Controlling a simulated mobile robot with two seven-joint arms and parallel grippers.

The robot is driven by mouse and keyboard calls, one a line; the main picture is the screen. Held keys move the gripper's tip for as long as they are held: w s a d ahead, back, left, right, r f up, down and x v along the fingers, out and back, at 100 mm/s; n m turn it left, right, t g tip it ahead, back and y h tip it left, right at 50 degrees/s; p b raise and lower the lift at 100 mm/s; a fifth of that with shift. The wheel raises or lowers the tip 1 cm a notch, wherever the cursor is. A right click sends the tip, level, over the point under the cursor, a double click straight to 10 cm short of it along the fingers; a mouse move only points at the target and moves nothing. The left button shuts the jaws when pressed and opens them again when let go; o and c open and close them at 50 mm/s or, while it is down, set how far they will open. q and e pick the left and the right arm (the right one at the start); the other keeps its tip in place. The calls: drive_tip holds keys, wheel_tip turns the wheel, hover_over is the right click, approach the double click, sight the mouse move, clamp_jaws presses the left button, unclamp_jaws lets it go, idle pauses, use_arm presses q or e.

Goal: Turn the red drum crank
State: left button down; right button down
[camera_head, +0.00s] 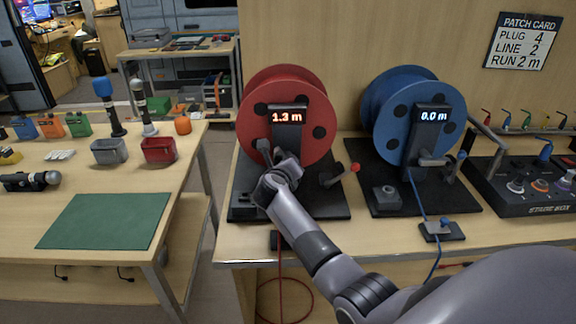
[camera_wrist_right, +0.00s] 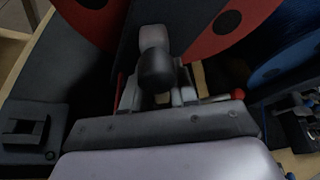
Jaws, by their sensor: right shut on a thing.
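The red drum (camera_head: 262,92) stands upright on a dark base, and its display (camera_head: 288,117) reads 1.3 m. My right gripper (camera_head: 272,165) is at the lower left of the drum's front post, shut on the red drum crank. In the right wrist view the crank's grey arm (camera_wrist_right: 153,37) and dark knob (camera_wrist_right: 156,70) show just in front of my gripper (camera_wrist_right: 160,97). The gripper hides much of the crank in the head view. My left gripper is not in view.
A red-tipped lever (camera_head: 354,168) stands right of the drum. The blue drum (camera_head: 385,105) beside it reads 0.0 m. The patch card (camera_head: 522,42) reads plug 4, line 2, run 2 m. A red cable (camera_head: 281,270) hangs below the bench. A stage box (camera_head: 535,208) is at right.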

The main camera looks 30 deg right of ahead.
drive_tip(key=shift+f+n+h+b, duration=0.15)
drive_tip(key=shift+n+h+b, duration=0.15)
drive_tip(key=shift+n+h, duration=0.75)
idle(2.2)
drive_tip(key=shift+n+h+b, duration=0.55)
drive_tip(key=shift+n+b, duration=0.15)
drive_tip(key=shift+n, duration=1.15)
idle(2.9)
